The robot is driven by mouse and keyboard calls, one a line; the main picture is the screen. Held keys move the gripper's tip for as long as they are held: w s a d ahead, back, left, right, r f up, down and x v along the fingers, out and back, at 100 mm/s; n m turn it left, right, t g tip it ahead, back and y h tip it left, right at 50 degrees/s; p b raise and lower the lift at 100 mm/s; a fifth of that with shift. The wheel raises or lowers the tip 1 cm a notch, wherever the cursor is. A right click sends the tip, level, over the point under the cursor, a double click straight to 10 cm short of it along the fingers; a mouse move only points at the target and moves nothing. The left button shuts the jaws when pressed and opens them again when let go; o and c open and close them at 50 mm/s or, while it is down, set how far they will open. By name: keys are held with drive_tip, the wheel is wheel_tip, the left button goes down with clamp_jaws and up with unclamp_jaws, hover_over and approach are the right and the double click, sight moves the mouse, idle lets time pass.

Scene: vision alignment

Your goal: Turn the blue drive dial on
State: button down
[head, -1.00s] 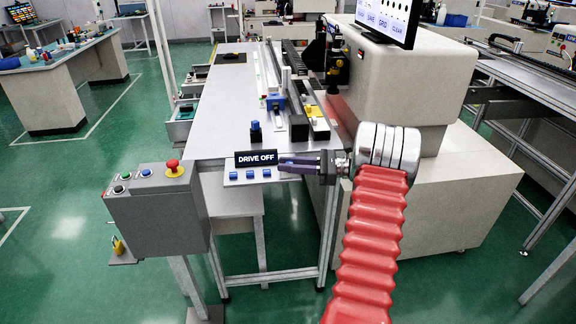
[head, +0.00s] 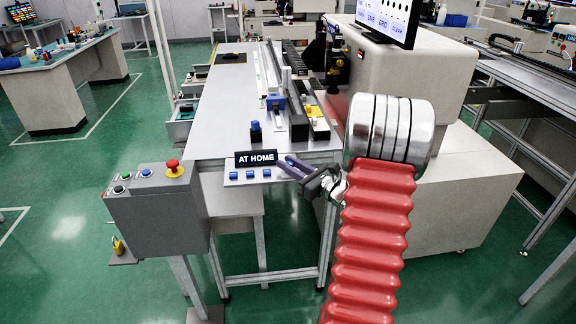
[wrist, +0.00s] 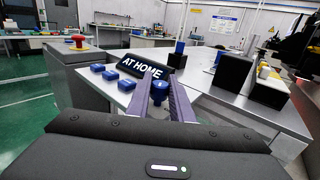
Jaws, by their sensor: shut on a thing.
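The blue drive dial (wrist: 160,93) is in the wrist view, between the two purple fingers of my gripper (wrist: 160,79). The gripper is shut on the dial. In the head view my gripper (head: 285,163) is at the right end of the front control strip, slanting up and left, and its fingers hide most or all of the dial. A black display (head: 255,158) on the strip reads "AT HOME"; it also shows in the wrist view (wrist: 144,66).
Three blue buttons (head: 250,173) sit just left of my gripper. A grey box (head: 155,205) with a red emergency stop (head: 174,168) stands further left. A big beige machine (head: 400,80) stands behind my arm. Green floor is open at left.

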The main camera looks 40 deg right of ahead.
drive_tip(key=shift+m+g+h, duration=0.35)
drive_tip(key=shift+m+h, duration=0.95)
drive_tip(key=shift+h, duration=0.7)
drive_tip(key=shift+m+g+h, duration=0.35)
drive_tip(key=shift+m+h, duration=0.95)
drive_tip(key=shift+h, duration=1)
drive_tip(key=c, duration=1.6)
unclamp_jaws()
drive_tip(key=shift+o, duration=0.2)
